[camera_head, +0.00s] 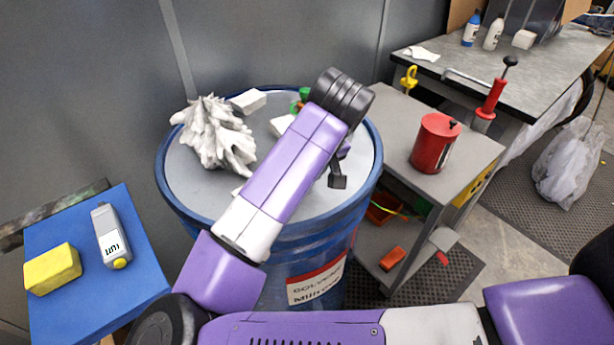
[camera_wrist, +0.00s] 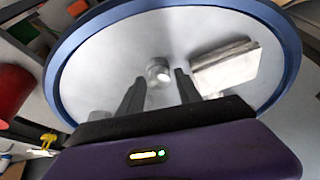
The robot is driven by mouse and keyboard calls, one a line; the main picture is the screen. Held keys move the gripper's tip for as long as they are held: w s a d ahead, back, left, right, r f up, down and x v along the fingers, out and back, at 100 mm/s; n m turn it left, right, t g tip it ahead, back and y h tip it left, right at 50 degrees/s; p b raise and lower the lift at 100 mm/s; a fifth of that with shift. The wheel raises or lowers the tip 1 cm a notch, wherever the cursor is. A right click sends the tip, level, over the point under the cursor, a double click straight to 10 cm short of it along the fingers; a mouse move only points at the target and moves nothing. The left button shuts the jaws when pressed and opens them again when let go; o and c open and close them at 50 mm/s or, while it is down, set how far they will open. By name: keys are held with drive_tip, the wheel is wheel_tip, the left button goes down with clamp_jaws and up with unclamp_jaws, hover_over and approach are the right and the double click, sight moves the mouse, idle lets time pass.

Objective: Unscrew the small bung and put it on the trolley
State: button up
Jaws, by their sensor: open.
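The blue drum (camera_head: 168,180) stands in the middle of the head view with a grey lid, and its blue rim fills the wrist view (camera_wrist: 62,60). A round metallic bung (camera_wrist: 158,71) stands on the lid, just beyond and between my fingertips in the wrist view. It is blurred, and I see no contact with it. My gripper (camera_wrist: 160,80) is open and empty, pointing at the lid; in the head view (camera_head: 338,178) my arm mostly hides it and the bung. The grey trolley (camera_head: 398,122) stands right of the drum.
On the lid lie a crumpled white rag (camera_head: 215,135), a white box (camera_head: 248,101) and a flat pale block (camera_wrist: 226,66) close to my right finger. A red can (camera_head: 435,143) occupies part of the trolley top; bare room surrounds it. A blue table (camera_head: 75,300) stands left.

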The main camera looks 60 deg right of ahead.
drive_tip(key=m+h, duration=0.1)
drive_tip(key=m, duration=0.2)
drive_tip(key=shift+w+a+m+g+b, duration=0.1)
drive_tip(key=shift+m+g+b, duration=0.2)
drive_tip(key=shift+m+g, duration=0.1)
drive_tip(key=shift+m+g+h, duration=0.4)
drive_tip(key=shift+m+g, duration=0.2)
drive_tip(key=shift+m, duration=1.1)
clamp_jaws()
drive_tip(key=shift+r+n+t+p, duration=0.15)
drive_tip(key=shift+n+t+p, duration=0.25)
drive_tip(key=shift+n+p, duration=0.6)
drive_tip(key=shift+n+t+y, duration=0.3)
drive_tip(key=shift+n+y, duration=0.2)
drive_tip(key=shift+n, duration=0.7)
drive_tip(key=shift+f, duration=0.2)
